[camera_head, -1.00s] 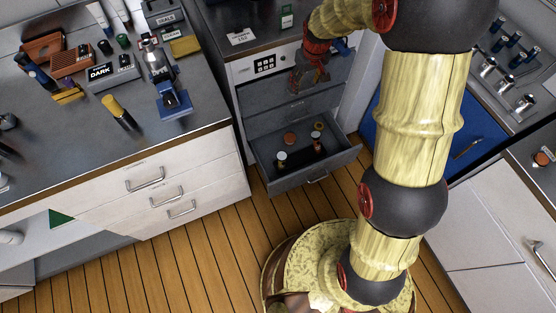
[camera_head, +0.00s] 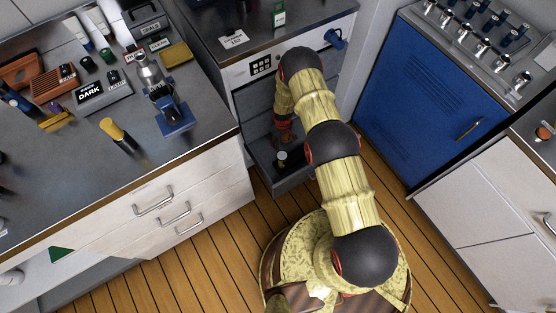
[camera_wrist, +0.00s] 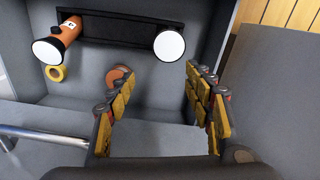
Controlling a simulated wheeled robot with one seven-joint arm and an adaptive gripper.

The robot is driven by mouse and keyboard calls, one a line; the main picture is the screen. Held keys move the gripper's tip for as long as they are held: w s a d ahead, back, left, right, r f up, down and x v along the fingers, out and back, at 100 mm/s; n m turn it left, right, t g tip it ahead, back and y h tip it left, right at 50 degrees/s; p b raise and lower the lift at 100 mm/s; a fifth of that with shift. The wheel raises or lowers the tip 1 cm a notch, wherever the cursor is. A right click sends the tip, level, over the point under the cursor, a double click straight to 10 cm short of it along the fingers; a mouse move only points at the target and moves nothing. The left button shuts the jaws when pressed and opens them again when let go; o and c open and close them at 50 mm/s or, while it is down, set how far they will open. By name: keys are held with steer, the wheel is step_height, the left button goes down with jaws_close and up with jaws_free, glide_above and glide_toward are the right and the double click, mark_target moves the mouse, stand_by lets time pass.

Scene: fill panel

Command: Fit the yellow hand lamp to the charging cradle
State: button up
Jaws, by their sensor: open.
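My gripper (camera_wrist: 155,95) is open and empty, with its yellow-padded fingers apart over the open grey drawer (camera_head: 294,183). In the wrist view an orange-bodied hand lamp (camera_wrist: 66,31) with a white round lens and a small label lies in the drawer, ahead and left of the fingers. Another white round face (camera_wrist: 169,45) shows farther right; its body is hidden. No clearly yellow lamp shows in the drawer. A yellow-and-dark cylinder (camera_head: 116,133) is on the left counter; I cannot tell whether it is a lamp. I cannot identify the charging cradle for certain.
The drawer also holds a yellow ring (camera_wrist: 55,72) and an orange round piece (camera_wrist: 119,77). The left counter (camera_head: 75,165) carries a DARK LAMP box (camera_head: 103,93), a blue-based device (camera_head: 173,118) and several small items. A blue cabinet door (camera_head: 425,105) stands to the right.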

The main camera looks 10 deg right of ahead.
mark_target(281, 155)
steer(key=f+b, duration=0.1)
steer(key=f, duration=0.3)
steer(key=s+f, duration=0.1)
steer(key=f, duration=0.3)
steer(key=s+f+b, duration=0.1)
steer(key=f, duration=0.3)
steer(key=shift+s+a+f+b, duration=0.1)
steer(key=shift+s+a+b, duration=0.15)
steer(key=shift+a+b, duration=0.15)
steer(key=shift+s+d+f+b, duration=0.15)
steer(key=shift+f+b, duration=0.65)
steer(key=shift+f, duration=0.75)
steer(key=shift+d+f+b, duration=0.1)
steer(key=shift+f+b, duration=0.7)
steer(key=shift+f, duration=0.75)
steer(key=shift+c, duration=0.7)
steer(key=c, duration=1.1)
jaws_close()
